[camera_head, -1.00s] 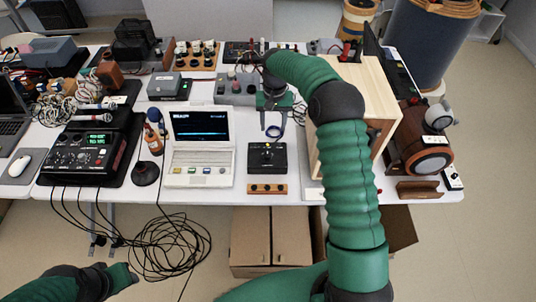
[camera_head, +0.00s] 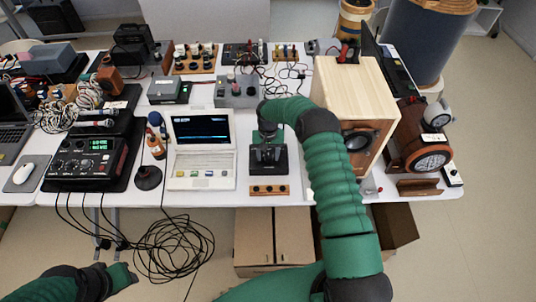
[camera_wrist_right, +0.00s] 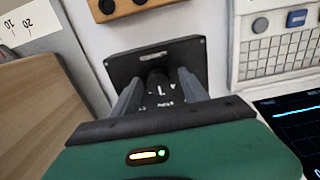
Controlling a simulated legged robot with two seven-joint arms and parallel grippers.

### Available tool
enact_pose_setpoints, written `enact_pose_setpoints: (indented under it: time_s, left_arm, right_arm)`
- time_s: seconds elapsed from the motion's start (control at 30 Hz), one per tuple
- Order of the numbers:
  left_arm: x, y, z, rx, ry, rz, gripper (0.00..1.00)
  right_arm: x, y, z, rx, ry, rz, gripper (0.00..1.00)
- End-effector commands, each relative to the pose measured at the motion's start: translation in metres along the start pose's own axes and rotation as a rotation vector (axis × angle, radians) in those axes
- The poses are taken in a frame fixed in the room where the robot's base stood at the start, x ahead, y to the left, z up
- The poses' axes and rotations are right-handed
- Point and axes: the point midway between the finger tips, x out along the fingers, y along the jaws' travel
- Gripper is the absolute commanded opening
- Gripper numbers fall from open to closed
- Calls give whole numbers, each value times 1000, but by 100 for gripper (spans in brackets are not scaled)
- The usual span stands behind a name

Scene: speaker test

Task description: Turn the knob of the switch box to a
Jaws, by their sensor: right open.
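The switch box (camera_head: 281,160) is a small black box at the front middle of the table, right of the white laptop. It also shows in the right wrist view (camera_wrist_right: 190,52), with its dark round knob (camera_wrist_right: 157,82) between my fingers. White marks show by the knob, too small to read. My right gripper (camera_wrist_right: 158,88) is open, one finger on each side of the knob; I cannot tell whether they touch it. In the head view my right gripper (camera_head: 268,152) covers most of the box top. My left gripper (camera_head: 124,277) is low at the left, away from the table, its fingers unclear.
A wooden strip with dark knobs (camera_head: 268,189) lies just in front of the box. The white laptop (camera_head: 203,165) stands close on the left. A large wooden speaker cabinet (camera_head: 350,90) stands to the right.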

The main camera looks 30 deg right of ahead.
Motion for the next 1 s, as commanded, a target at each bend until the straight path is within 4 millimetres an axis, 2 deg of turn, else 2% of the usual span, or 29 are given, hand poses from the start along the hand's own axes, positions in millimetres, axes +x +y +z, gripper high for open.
enact_pose_setpoints:
  time_s: [0.1,0.5,0.77,1.0]
  left_arm:
    - [0,0,0,0,0,0,36]
    - [0,0,0,0,0,0,36]
    - [1,0,0,0,0,0,36]
    - [9,0,2,0,0,0,36]
  right_arm:
    - [0,0,0,1,0,0,50]
    - [0,1,0,1,-1,1,0]
    - [0,1,0,-11,0,1,0]
    - [2,1,0,-95,0,2,0]
